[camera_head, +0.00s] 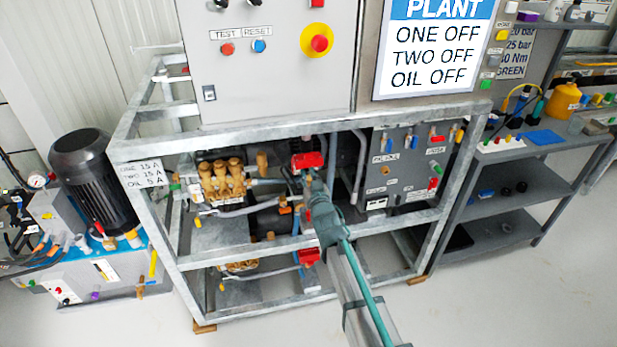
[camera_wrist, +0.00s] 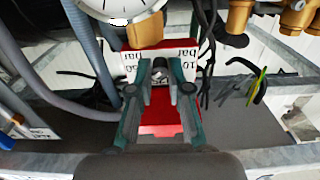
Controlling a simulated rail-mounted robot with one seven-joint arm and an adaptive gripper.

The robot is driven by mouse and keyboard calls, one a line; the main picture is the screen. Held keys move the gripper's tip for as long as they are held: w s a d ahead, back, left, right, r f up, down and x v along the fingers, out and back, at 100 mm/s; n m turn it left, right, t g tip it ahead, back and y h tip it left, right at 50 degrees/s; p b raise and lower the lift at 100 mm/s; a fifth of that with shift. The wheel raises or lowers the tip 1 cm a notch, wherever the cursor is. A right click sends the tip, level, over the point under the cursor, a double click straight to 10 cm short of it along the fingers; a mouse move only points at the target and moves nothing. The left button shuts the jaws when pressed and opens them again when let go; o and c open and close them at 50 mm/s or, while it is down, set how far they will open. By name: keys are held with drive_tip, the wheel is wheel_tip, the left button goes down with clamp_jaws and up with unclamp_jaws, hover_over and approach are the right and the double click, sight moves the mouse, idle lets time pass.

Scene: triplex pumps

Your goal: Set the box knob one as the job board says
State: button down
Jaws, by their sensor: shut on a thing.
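A red box (camera_head: 308,161) sits inside the frame, right of the brass pump. In the wrist view the red box (camera_wrist: 168,129) carries white labels, partly hidden, with "10 bar" on the right. A small dark knob (camera_wrist: 160,76) is on its face between the labels. My gripper (camera_wrist: 160,68) is shut on this knob from both sides; it also shows at the box in the head view (camera_head: 306,177). The knob's pointer direction cannot be read. A board (camera_head: 515,55) at the upper right shows "20 bar", "25 bar", "40 Nm" and "GREEN", its left edge cut off by a post.
A round gauge (camera_wrist: 118,8) is just above the box. Grey hoses (camera_wrist: 88,45) and black cables (camera_wrist: 208,50) run close beside my gripper. The PLANT sign (camera_head: 436,45) reads ONE OFF, TWO OFF, OIL OFF. A brass pump (camera_head: 222,180) and metal frame bars (camera_head: 300,122) surround the spot.

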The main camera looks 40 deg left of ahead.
drive_tip(key=shift+f, duration=0.15)
drive_tip(key=n+b, duration=0.3)
drive_tip(key=n, duration=0.1)
drive_tip(key=shift+b, duration=0.4)
drive_tip(key=n+b, duration=0.1)
drive_tip(key=n, duration=0.2)
drive_tip(key=shift+n+b, duration=0.3)
drive_tip(key=shift+b, duration=0.1)
drive_tip(key=shift+n+b, duration=0.55)
drive_tip(key=shift+n, duration=1.35)
drive_tip(key=c, duration=1.1)
unclamp_jaws()
